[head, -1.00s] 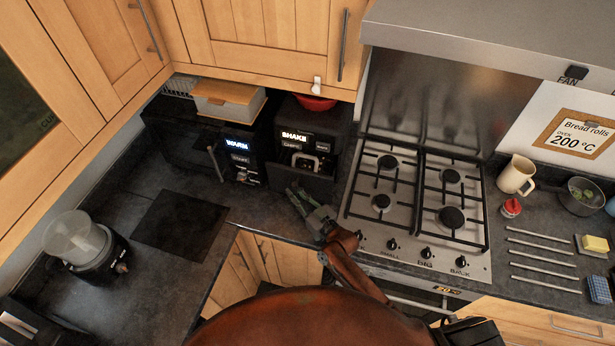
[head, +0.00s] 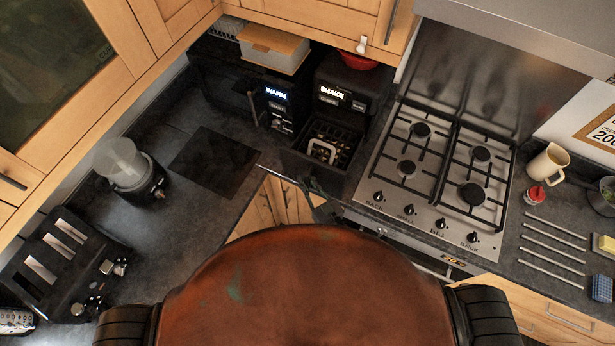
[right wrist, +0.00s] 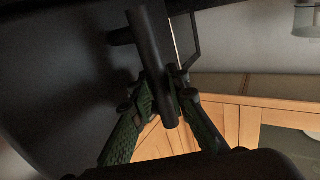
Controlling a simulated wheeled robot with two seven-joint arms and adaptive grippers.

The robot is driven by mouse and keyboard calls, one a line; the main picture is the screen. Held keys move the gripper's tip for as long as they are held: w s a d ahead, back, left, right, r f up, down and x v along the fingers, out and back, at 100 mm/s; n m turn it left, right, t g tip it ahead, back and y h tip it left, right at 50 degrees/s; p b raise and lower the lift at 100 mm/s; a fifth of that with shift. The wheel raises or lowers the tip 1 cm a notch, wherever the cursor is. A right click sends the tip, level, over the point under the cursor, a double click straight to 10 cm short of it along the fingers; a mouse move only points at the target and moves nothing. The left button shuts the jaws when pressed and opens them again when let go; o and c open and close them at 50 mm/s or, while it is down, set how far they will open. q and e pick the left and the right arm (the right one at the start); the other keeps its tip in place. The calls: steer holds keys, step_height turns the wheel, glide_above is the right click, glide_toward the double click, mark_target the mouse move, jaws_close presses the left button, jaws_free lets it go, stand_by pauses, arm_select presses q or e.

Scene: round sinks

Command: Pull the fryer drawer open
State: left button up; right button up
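The black fryer (head: 349,88) stands on the counter left of the hob, with a lit SHAKE display. Its drawer (head: 315,168) is out towards me, and the dark basket inside with a pale metal loop (head: 323,150) shows from above. In the right wrist view a dark bar handle (right wrist: 150,55) runs between the green-padded fingers of my right gripper (right wrist: 160,90), which are closed on it. In the head view this gripper (head: 314,187) is small and dark in front of the drawer, its arm mostly hidden by my body. My left gripper is not in view.
A second black appliance with a lit WARM display (head: 277,100) stands directly left of the fryer. The gas hob (head: 437,165) is close on the right. A blender-like jar (head: 122,165) and a toaster (head: 65,262) stand on the left counter.

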steer(key=shift+o, duration=0.9)
steer(key=shift+s+d, duration=0.1)
steer(key=v, duration=1.1)
steer(key=shift+s, duration=0.3)
